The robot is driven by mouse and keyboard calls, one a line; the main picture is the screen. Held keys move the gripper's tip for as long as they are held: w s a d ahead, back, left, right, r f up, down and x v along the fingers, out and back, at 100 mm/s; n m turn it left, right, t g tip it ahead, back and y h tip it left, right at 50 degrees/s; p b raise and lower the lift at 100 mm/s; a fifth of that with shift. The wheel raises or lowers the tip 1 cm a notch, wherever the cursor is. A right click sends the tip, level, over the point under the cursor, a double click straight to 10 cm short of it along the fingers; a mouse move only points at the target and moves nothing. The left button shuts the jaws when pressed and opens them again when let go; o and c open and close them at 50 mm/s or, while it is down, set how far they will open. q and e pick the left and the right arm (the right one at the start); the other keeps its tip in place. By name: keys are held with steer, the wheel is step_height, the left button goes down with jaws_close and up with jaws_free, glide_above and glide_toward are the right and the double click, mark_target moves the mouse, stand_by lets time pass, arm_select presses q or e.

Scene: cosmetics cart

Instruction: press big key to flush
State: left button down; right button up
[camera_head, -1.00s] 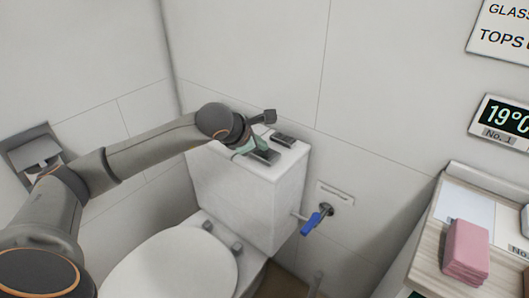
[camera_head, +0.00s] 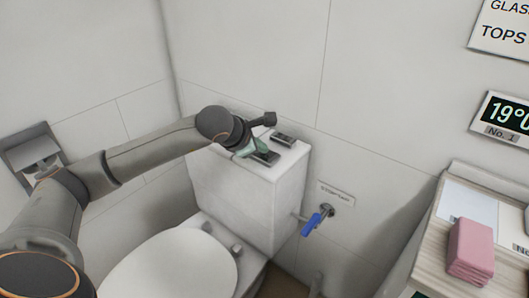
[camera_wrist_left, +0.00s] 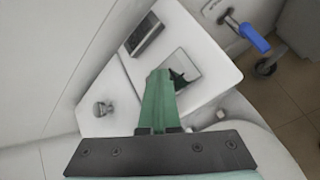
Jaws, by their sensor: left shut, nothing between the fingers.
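The white toilet tank (camera_head: 240,195) stands against the wall with two dark, shiny flush keys on its lid. The nearer key (camera_head: 267,158) looks the larger; it also shows in the left wrist view (camera_wrist_left: 187,66). The other, narrower key (camera_head: 284,139) lies behind it and shows in the left wrist view (camera_wrist_left: 145,34). My left gripper (camera_head: 252,150) is shut and empty, its green fingers at the nearer key. In the left wrist view the fingertips (camera_wrist_left: 160,75) cover that key's left part. I cannot tell whether they touch it. My right gripper is out of view.
The toilet's closed lid (camera_head: 172,268) is below the tank. A blue-handled valve (camera_head: 312,223) is on the wall to the right. A counter (camera_head: 428,255) with a pink block (camera_head: 470,250) stands at the far right.

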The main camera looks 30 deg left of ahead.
mark_target(261, 156)
arm_select(q)
steer(key=shift+f+b, duration=0.4)
steer(key=shift+f, duration=0.2)
stand_by(0.3)
steer(key=shift+r+p, duration=0.85)
steer(key=shift+r, duration=0.6)
steer(key=shift+r+p, duration=1.55)
steer(key=shift+r, duration=1.05)
